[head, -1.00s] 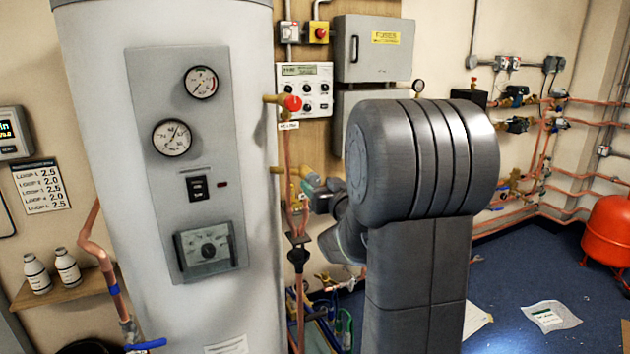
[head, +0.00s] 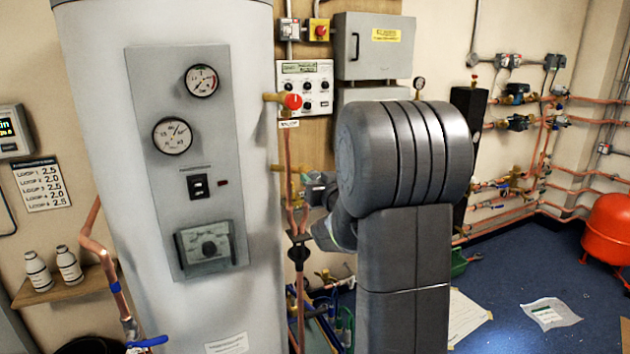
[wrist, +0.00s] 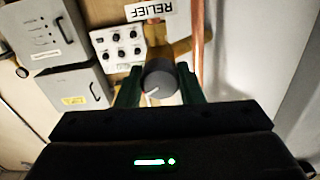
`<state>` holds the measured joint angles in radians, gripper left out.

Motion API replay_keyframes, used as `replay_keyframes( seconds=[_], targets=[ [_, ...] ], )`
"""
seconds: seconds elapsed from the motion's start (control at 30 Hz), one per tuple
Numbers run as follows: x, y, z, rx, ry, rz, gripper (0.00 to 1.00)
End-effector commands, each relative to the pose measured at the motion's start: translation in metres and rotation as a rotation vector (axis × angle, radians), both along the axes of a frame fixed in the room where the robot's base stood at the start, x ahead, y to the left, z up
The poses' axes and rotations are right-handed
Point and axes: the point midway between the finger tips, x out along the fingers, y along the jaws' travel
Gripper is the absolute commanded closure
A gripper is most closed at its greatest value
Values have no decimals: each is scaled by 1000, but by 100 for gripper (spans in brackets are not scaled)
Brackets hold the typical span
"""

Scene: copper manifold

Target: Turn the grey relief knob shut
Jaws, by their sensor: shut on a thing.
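The grey relief knob (wrist: 160,80) is in the wrist view, between the two green fingers of my gripper (wrist: 160,92). The gripper is shut on it. A white line on the knob's face points to the lower left in that view. The knob sits on a brass valve body (wrist: 182,48). A white label reading RELIEF (wrist: 149,11) shows upside down above it. In the head view my arm stands in front of the pipes, and I cannot make out the grey knob there.
The white tank (head: 110,200) stands at the left of my arm, with a red knob (head: 293,101) on a brass fitting at its right side. A copper pipe (wrist: 198,40) runs close beside the grey knob. A control panel (head: 305,88) and grey cabinet (head: 366,50) are behind.

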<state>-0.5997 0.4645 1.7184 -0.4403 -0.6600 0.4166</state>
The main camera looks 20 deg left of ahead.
Motion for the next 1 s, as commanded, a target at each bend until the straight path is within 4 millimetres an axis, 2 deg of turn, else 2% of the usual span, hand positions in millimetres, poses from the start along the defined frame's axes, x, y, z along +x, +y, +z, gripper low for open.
replay_keyframes(
  seconds=[0.37,1.0],
  targets=[
    [0,0,-4,-97,-116,0,89],
    [0,0,-4,-476,-562,-1,89]
  ],
)
